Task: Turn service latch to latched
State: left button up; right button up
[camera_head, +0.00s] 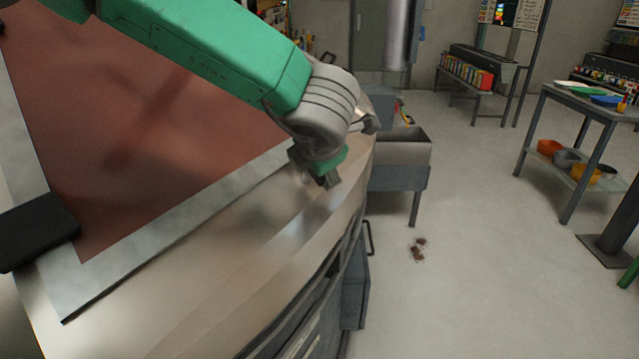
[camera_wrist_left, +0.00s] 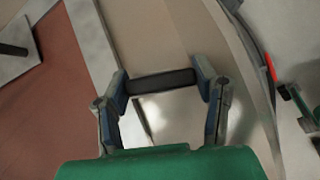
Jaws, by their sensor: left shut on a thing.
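A dark bar-shaped handle (camera_wrist_left: 160,82), which looks like the service latch, lies across the pale metal surface in the left wrist view. My left gripper (camera_wrist_left: 162,84) has one finger at each end of the bar and is shut on it. In the head view my left gripper (camera_head: 322,178) points down at the metal casing near its right edge. The gripper and arm hide the handle there. The latch's marked positions cannot be made out. My right gripper is in neither view.
A red-brown panel with a grey frame (camera_head: 105,268) covers the left of the casing (camera_head: 215,265). A black block (camera_head: 38,232) sits on the frame. A grey bin (camera_head: 400,160) stands beyond the casing. Open floor (camera_head: 480,240) lies right, with a small brown spill (camera_head: 418,250).

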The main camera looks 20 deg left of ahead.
pick_arm(q)
jog(key=shift+f+n+t+y+b, duration=0.25)
jog(key=shift+n+y+b, duration=0.45)
jog(key=shift+n+b, duration=0.5)
jog(key=shift+s+r, duration=0.1)
jog(key=o, duration=1.2)
jog(key=shift+s+d+r, duration=0.1)
jog(key=shift+r, duration=0.15)
jog(key=v, duration=1.1)
jog(key=shift+s+d, duration=0.1)
jog(key=shift+s, duration=0.1)
